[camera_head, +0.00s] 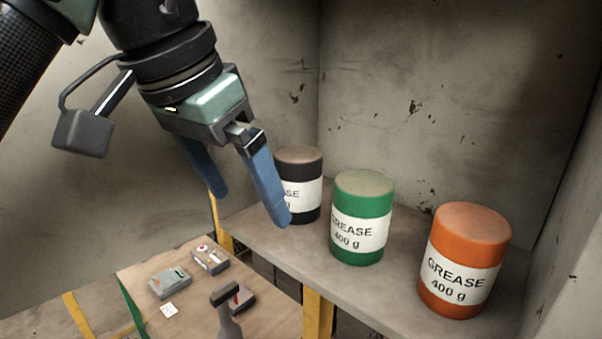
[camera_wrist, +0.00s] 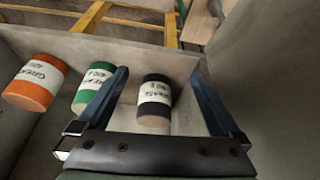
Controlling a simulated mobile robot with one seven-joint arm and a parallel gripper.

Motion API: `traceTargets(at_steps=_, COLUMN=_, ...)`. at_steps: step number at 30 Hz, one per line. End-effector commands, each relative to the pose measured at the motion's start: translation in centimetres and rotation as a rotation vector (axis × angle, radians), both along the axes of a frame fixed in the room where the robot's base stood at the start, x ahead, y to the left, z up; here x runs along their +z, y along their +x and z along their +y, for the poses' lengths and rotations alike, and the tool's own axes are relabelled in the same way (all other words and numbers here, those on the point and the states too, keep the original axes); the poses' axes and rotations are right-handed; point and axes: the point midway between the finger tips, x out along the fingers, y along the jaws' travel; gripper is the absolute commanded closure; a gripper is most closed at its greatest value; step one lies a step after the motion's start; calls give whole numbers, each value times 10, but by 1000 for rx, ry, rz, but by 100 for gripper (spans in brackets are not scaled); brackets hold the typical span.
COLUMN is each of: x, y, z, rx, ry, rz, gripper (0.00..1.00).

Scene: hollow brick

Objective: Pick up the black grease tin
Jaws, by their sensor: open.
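The black grease tin (camera_head: 309,197) stands upright on a grey shelf (camera_head: 290,250), at the left of a row of three tins. It has a white label and a brownish top. One finger of my gripper (camera_head: 256,208) hides part of its left side in the head view. My gripper is open and empty, with blue fingers. In the wrist view the black tin (camera_wrist: 154,110) shows between the two fingers of my gripper (camera_wrist: 162,85), nearer the right of the opening's middle than the green tin. I cannot tell how far the fingertips are from it.
A green grease tin (camera_head: 362,205) stands right of the black one, and an orange tin (camera_head: 466,250) farther right. Stained walls (camera_head: 430,90) enclose the shelf. Below left, a wooden board (camera_head: 190,315) carries small boxes and a dark-handled tool. Yellow posts (camera_head: 317,315) stand under the shelf.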

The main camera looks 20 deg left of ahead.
Motion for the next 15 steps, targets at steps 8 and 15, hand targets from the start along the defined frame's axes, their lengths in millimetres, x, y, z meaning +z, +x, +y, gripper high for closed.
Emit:
traceTargets(at_steps=8, x=0, y=32, z=-10, rx=-2, ry=-1, rz=-2, gripper=0)
traceTargets(at_steps=15, x=0, y=57, z=-17, rx=-4, ry=-2, rz=-3, gripper=0)
